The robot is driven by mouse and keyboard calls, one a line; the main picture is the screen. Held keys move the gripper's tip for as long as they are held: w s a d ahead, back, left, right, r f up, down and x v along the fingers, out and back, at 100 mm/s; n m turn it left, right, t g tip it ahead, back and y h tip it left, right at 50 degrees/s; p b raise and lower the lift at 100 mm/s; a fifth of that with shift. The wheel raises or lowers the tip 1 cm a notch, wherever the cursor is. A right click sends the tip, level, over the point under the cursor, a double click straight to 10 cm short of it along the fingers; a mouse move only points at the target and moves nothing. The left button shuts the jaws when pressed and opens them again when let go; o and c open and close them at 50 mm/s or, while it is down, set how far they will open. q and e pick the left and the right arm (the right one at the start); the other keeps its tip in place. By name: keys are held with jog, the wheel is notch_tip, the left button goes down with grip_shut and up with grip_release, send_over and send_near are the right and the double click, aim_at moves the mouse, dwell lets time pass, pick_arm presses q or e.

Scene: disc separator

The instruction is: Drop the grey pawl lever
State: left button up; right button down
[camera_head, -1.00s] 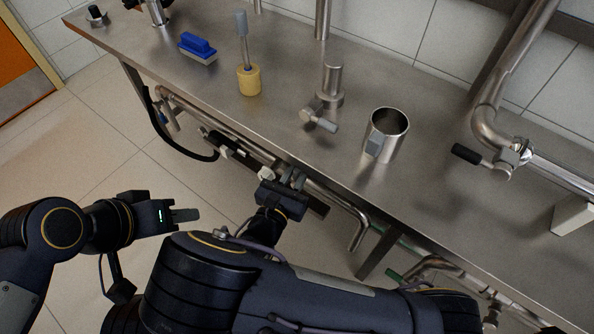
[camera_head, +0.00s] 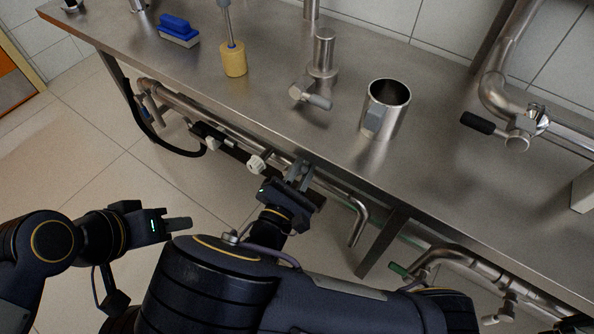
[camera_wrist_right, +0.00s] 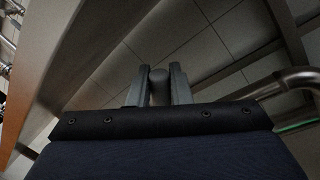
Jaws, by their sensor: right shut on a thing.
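My right gripper (camera_head: 299,172) is at the front edge of the steel bench, beside the pipework under it. In the right wrist view its two fingers (camera_wrist_right: 159,84) are shut on a small grey rounded piece (camera_wrist_right: 159,88), which looks like the grey pawl lever. Most of the lever is hidden behind the fingers, and I cannot make it out in the head view. My left gripper (camera_head: 178,229) is out over the floor at the left, clear of the bench. Its fingers overlap side-on, so any gap is hidden.
A white knob (camera_head: 256,163) and pipes (camera_head: 352,203) run under the front edge. Floor at left is free.

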jog(key=shift+s+d+f+m+g+h+b, duration=0.25)
jog(key=shift+f+m+h+b, duration=0.4)
jog(key=shift+m+b, duration=1.35)
jog(key=shift+s+d+f+m+h+b, duration=0.3)
jog(key=shift+f+m+b, duration=0.6)
jog(key=shift+m+b, duration=1.05)
jog(key=shift+s+d+f+m+g+h+b, duration=0.15)
jog(key=shift+d+f+m+h+b, duration=0.5)
jog(key=shift+m+b, duration=1.35)
jog(key=shift+a+f+m, duration=0.15)
jog(key=shift+a+m, duration=0.1)
jog(key=shift+m, duration=0.1)
jog(key=c, duration=1.4)
grip_release()
jog(key=shift+p, duration=0.3)
